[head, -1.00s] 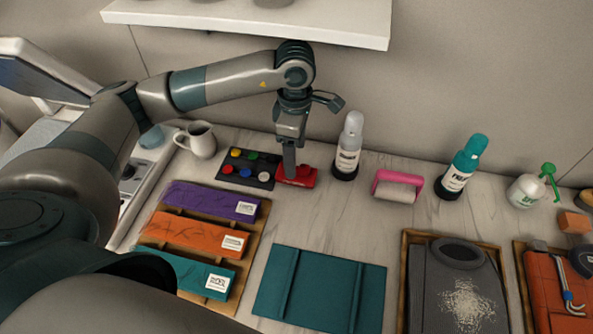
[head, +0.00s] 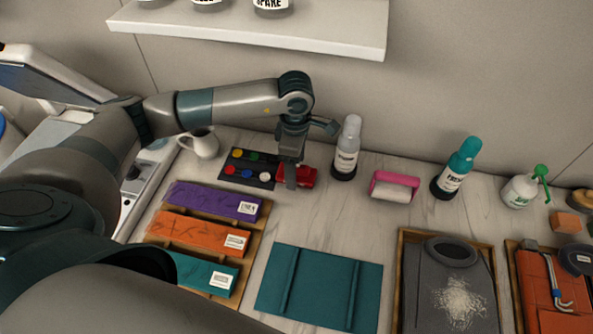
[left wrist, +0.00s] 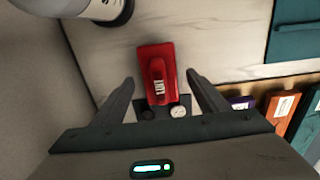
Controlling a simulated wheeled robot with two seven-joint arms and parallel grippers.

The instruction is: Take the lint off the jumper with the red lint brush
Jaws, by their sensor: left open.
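The red lint brush (head: 309,177) lies on the counter against the right edge of the black button board. In the left wrist view the red brush (left wrist: 156,72) lies ahead of and between the open fingers. My left gripper (head: 290,186) points down over the brush, partly hiding it; the left wrist view shows its jaws (left wrist: 160,88) open, with nothing held. The grey jumper (head: 433,285) lies in a wooden tray at the right, with pale lint (head: 459,303) scattered on its lower middle. My right gripper is not in view.
A black board with coloured buttons (head: 234,170) touches the brush area. A folded teal cloth (head: 320,288) lies in front. A shelf (head: 250,35) overhangs the back.

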